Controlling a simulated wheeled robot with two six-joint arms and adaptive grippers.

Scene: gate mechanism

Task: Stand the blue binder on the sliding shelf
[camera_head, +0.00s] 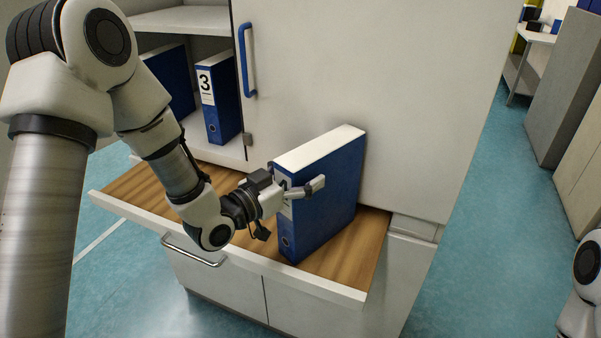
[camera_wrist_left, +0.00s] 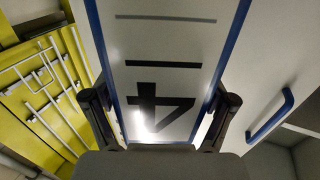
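The blue binder (camera_head: 328,198) stands upright on the wood-topped sliding shelf (camera_head: 145,189), which is pulled out of the cabinet. Its white page side faces up. My left gripper (camera_head: 303,186) is at the upper part of its spine, with one finger along the binder's near right side. In the left wrist view the binder's spine label (camera_wrist_left: 165,60), with a 4 and black lines, lies between the two fingers of the left gripper (camera_wrist_left: 160,104). Whether both fingers press on it is unclear. My right gripper is out of view.
A blue binder labelled 3 (camera_head: 219,100) and another blue binder (camera_head: 171,80) stand in the open compartment behind. A blue handle (camera_head: 245,60) is on the cabinet's large front panel. The shelf left of the binder is bare. A yellow panel with rods (camera_wrist_left: 38,95) shows in the wrist view.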

